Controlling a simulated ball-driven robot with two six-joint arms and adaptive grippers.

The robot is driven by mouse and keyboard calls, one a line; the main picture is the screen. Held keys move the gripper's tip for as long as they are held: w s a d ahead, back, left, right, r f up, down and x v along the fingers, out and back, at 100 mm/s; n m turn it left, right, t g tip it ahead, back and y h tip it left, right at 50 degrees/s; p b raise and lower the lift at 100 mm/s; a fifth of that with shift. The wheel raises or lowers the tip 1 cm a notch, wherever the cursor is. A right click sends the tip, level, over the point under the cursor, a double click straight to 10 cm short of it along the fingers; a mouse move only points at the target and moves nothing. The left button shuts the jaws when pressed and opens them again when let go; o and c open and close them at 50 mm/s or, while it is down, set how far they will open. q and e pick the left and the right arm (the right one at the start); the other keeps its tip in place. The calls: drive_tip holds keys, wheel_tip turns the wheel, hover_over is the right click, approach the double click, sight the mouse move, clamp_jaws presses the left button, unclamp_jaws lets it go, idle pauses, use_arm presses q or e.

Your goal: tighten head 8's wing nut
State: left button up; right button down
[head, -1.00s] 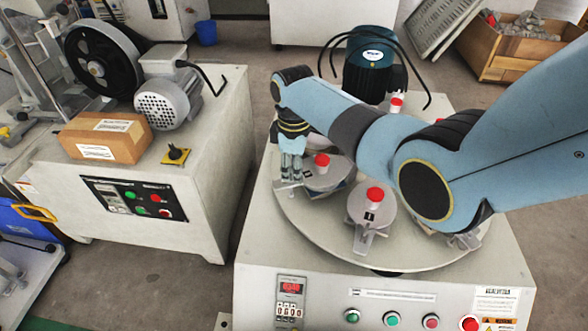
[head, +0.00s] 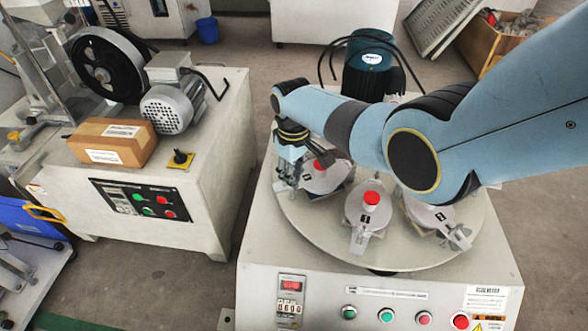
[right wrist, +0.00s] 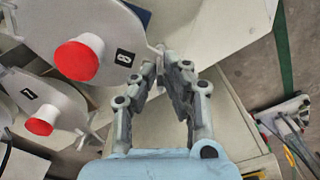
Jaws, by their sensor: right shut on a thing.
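Head 8 (head: 326,179) is a grey plate with a red knob and a black "8" label, at the left of the round turntable (head: 318,233). In the right wrist view head 8 (right wrist: 112,33) fills the upper left. Its wing nut (right wrist: 159,50) is at the plate's outer end, mostly hidden by the fingers. My right gripper (head: 284,183) is at that end, pointing down. In the right wrist view the right gripper (right wrist: 167,69) has its fingertips close around the wing nut, shut on it. My left gripper is not in view.
Head 1 (head: 367,208) and another head (head: 432,214) sit on the same turntable. The machine's front panel (head: 395,300) has several buttons. A motor (head: 370,68) stands behind. A bench at left carries a cardboard box (head: 112,143) and a grey motor. Floor shows between the machines.

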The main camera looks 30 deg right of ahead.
drive_tip(key=m, duration=0.3)
drive_tip(key=shift+a+p, duration=0.1)
drive_tip(key=shift+p, duration=0.3)
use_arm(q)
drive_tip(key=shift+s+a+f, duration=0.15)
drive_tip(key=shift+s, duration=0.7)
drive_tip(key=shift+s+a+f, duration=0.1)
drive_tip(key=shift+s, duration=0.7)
use_arm(e)
drive_tip(key=shift+m, duration=0.9)
drive_tip(key=c, duration=1.4)
unclamp_jaws()
drive_tip(key=shift+c, duration=0.2)
wheel_tip(320, 180, up, 12)
